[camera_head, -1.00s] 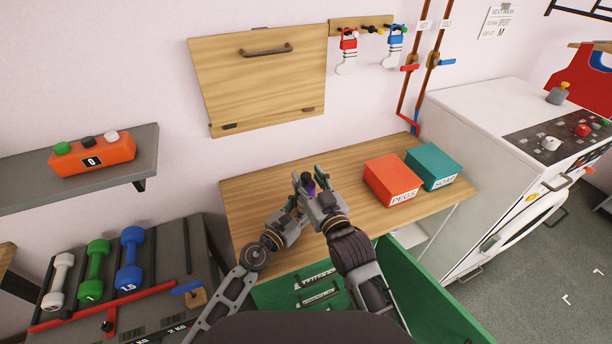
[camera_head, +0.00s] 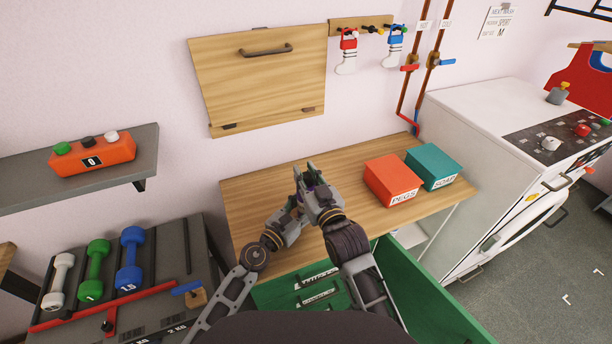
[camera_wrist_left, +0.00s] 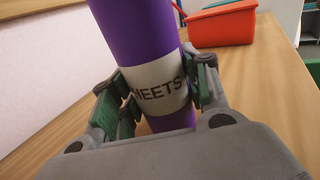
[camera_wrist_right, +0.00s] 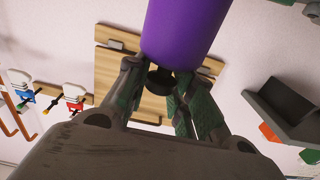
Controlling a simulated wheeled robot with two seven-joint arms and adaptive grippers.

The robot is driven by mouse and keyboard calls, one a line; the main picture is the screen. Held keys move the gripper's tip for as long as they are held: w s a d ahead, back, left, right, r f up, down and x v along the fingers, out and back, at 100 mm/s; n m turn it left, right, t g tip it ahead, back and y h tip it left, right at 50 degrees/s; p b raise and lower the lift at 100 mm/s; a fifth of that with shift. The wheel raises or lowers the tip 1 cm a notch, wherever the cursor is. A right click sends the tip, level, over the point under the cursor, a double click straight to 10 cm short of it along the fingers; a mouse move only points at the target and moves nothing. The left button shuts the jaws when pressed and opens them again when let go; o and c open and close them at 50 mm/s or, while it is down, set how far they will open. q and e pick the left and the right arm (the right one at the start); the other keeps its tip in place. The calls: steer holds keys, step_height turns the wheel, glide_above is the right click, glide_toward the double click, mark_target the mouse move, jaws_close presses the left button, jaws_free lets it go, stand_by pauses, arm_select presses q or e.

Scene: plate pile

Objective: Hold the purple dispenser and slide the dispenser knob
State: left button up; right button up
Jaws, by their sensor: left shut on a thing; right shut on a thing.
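The purple dispenser (camera_wrist_left: 135,28) is a cylinder with a white band lettered "HEETS". In the left wrist view my left gripper (camera_wrist_left: 158,95) is shut around this band, one finger on each side. In the right wrist view the dispenser (camera_wrist_right: 182,35) fills the top centre, and its small black knob (camera_wrist_right: 160,80) sits between the fingers of my right gripper (camera_wrist_right: 158,92), shut on it. In the head view my left gripper (camera_head: 294,208) and right gripper (camera_head: 308,178) are close together over the wooden table and hide most of the dispenser.
An orange "PEGS" box (camera_head: 392,180) and a teal "SOAP" box (camera_head: 434,167) stand on the wooden table (camera_head: 245,198), right of my grippers. An open green drawer (camera_head: 430,290) is in front. A shelf (camera_head: 25,195) is at left, a white washing machine (camera_head: 470,130) at right.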

mark_target(306, 175)
jaws_close()
steer(key=shift+r, duration=2.3)
steer(key=o, duration=1)
jaws_free()
steer(key=shift+c, duration=0.2)
steer(key=shift+s+f, duration=0.1)
steer(key=shift+v, duration=1)
steer(key=v, duration=0.9)
steer(key=shift+s+d, duration=0.2)
steer(key=shift+s, duration=0.15)
